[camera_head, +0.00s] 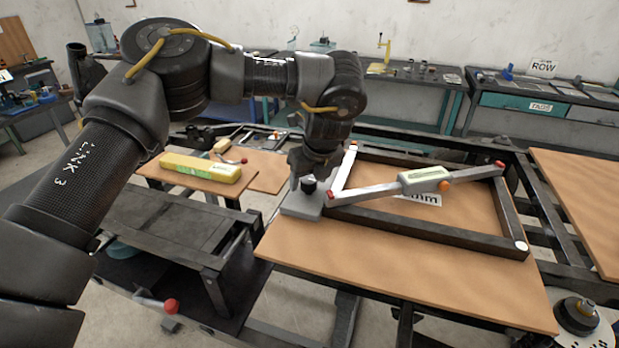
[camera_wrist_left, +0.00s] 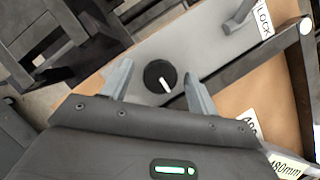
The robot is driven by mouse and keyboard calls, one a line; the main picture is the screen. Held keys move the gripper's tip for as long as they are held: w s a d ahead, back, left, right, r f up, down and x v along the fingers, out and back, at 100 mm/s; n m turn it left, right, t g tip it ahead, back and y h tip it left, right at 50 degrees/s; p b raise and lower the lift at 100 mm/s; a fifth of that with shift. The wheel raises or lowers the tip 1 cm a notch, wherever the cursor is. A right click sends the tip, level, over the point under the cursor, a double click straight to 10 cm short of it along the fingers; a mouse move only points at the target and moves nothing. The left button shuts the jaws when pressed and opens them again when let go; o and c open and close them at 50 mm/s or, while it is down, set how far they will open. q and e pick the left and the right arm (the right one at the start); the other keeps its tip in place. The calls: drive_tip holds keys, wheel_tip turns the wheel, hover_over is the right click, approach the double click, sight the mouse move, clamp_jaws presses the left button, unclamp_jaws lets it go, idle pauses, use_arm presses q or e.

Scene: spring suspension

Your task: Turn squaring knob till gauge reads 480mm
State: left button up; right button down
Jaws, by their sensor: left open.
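The squaring knob is a round black knob with a white pointer line (camera_wrist_left: 160,76), seen in the left wrist view on a grey block. In the head view the knob (camera_head: 309,185) sits on the grey block (camera_head: 302,204) at the frame's near left corner. My left gripper (camera_wrist_left: 160,82) is open, with one finger on each side of the knob; I cannot tell whether they touch it. In the head view it points down over the knob (camera_head: 309,178). The gauge (camera_head: 424,179) lies on a diagonal bar across the dark frame; its reading is too small to tell. My right gripper is not in view.
The dark rectangular frame (camera_head: 430,228) lies on a wooden board (camera_head: 400,270). A yellow box (camera_head: 200,168) lies on a board at left. Benches stand behind.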

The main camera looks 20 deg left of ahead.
use_arm(q)
drive_tip(key=b+v, duration=0.2)
drive_tip(key=v, duration=0.8)
drive_tip(key=shift+r, duration=0.4)
drive_tip(key=shift+s, duration=0.1)
